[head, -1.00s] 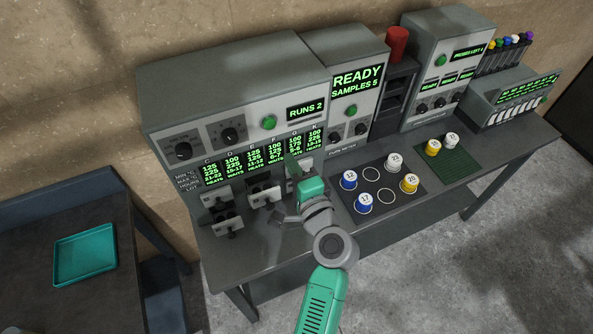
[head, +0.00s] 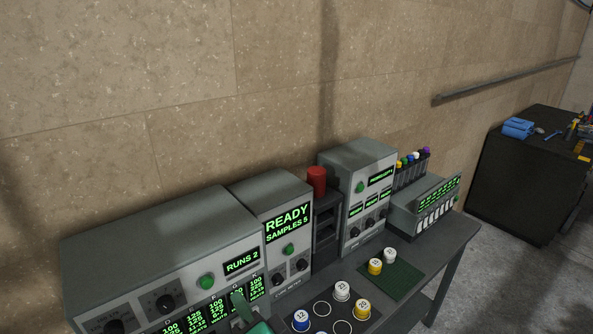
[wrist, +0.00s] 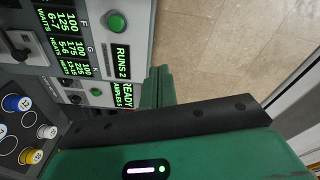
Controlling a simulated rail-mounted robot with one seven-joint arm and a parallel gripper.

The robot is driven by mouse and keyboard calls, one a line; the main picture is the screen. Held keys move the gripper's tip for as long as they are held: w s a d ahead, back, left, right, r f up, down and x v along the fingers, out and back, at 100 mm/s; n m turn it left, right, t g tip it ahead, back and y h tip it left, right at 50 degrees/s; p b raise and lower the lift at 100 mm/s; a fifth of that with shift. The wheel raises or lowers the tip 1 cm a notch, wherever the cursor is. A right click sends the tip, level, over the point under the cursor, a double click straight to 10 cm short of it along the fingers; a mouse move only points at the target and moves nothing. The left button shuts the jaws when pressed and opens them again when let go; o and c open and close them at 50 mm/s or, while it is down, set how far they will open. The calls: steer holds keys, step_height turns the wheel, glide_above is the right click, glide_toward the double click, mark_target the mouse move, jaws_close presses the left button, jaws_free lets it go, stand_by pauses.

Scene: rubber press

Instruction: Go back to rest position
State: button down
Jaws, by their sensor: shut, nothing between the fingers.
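My gripper (wrist: 160,88) is shut and empty in the wrist view, its green fingers pressed together in front of the console panel and wall. In the head view only a green part of it (head: 242,306) shows at the bottom edge, in front of the lit console (head: 165,262). The rest of my arm is out of that view. The console reads RUNS 2, and the cure meter (head: 282,215) beside it reads READY, SAMPLES 5.
Numbered cups such as the blue-sided one (head: 301,320) stand on a dark mat in front of the cure meter. Two more cups stand on a green mat (head: 404,279). A red cylinder (head: 317,180) rises behind. A dark cabinet (head: 525,175) is at far right.

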step_height(320, 180, up, 18)
steer(key=s+d+n+t+h+p, duration=0.2)
steer(key=d+n+t+p, duration=0.1)
steer(key=n, duration=0.1)
steer(key=s+d+r+n+t+h+p, duration=0.1)
steer(key=s+d+r+t+h, duration=0.1)
steer(key=s+r, duration=0.3)
steer(key=s+d+r+t+h+p, duration=0.1)
steer(key=s+r, duration=0.4)
steer(key=r, duration=0.6)
steer(key=s+d+r+n+t+h+p, duration=0.1)
steer(key=s+d+r+t+h, duration=0.3)
steer(key=r, duration=0.4)
steer(key=shift+s+d+r+n+h+p, duration=0.35)
steer(key=shift+s+d+h+p, duration=0.15)
steer(key=shift+s+h, duration=0.25)
steer(key=shift+w, duration=0.1)
